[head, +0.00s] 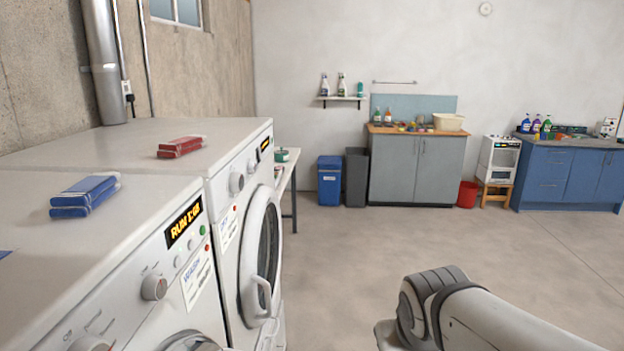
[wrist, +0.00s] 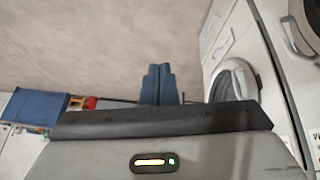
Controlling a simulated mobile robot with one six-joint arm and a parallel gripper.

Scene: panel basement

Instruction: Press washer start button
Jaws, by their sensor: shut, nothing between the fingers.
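Two white front-loading machines stand side by side at the left in the head view. The nearer washer (head: 150,262) has a lit yellow display (head: 184,222) with a round green button (head: 202,230) and a red button (head: 207,247) beside it. A grey knob (head: 154,287) sits further along its panel. The farther machine (head: 228,200) has its own small display (head: 265,145) and a round door. In the wrist view my gripper (wrist: 161,84) is shut and empty, over bare floor, apart from the white machines at right. The head view shows my arm but not the fingertips.
Blue boxes (head: 84,195) and a red box (head: 181,147) lie on the machine tops. The farther machine's door handle (head: 258,298) juts out. Open concrete floor (head: 350,255) lies to the right. A blue bin (head: 329,180) and grey cabinet (head: 412,168) stand at the back.

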